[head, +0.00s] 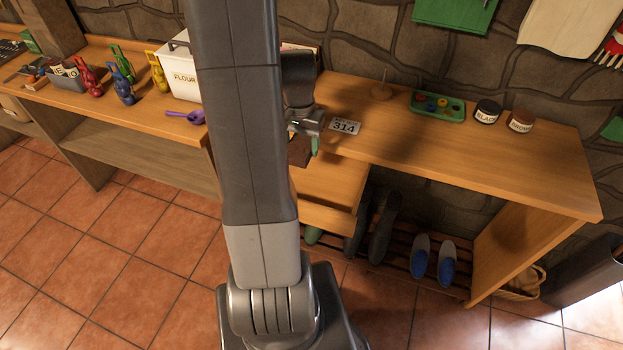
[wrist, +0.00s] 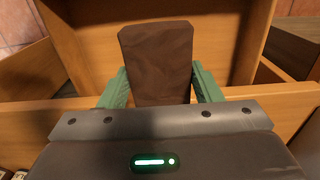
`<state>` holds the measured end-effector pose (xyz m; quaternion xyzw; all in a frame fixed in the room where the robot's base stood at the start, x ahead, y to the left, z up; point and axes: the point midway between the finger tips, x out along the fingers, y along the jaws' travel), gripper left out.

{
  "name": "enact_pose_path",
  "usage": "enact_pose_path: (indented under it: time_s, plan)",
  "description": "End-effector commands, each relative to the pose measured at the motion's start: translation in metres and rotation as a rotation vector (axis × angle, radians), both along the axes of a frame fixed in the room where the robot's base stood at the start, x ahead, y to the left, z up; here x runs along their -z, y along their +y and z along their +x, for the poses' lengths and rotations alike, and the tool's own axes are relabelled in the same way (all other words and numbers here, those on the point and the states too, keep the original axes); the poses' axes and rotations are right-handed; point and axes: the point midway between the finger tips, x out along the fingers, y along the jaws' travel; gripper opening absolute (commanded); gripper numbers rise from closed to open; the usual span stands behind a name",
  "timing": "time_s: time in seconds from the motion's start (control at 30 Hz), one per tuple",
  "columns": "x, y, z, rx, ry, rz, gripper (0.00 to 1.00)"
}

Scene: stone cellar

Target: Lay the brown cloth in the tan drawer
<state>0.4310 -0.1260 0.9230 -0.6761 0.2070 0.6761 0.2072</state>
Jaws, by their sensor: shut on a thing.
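My gripper (head: 308,140) is shut on the brown cloth (wrist: 157,62), which sits between its two green fingers in the wrist view. The cloth looks like a folded, flat brown block. In the head view a dark brown part of the cloth (head: 299,153) shows beside the fingers, partly hidden by my arm. The tan drawer (head: 338,188) is pulled out under the bench top, with the cloth over it. Its wooden walls and floor show around the cloth in the wrist view (wrist: 85,22). I cannot tell whether the cloth touches the drawer floor.
A card marked 314 (head: 345,127) lies on the bench top (head: 400,145) near my gripper. A flour box (head: 180,72) stands left. Shoes (head: 433,258) sit on the rack below.

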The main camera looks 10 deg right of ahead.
Motion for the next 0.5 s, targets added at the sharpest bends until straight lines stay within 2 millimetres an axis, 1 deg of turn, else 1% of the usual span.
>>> enact_pose_path:
  time_s: [0.03, 0.13, 0.27, 0.37, 0.5]
  plan:
    - [0.014, 0.0, 0.0, 0.0, 0.0, 0.0, 0.36]
    - [0.023, 0.0, 0.0, 0.0, 0.0, 0.0, 0.36]
    - [0.031, 0.0, 0.0, 0.0, 0.001, 0.001, 0.36]
    - [0.044, 0.0, -0.001, 0.0, 0.005, 0.001, 0.36]
    - [0.068, 0.0, -0.001, 0.0, 0.004, 0.001, 0.36]
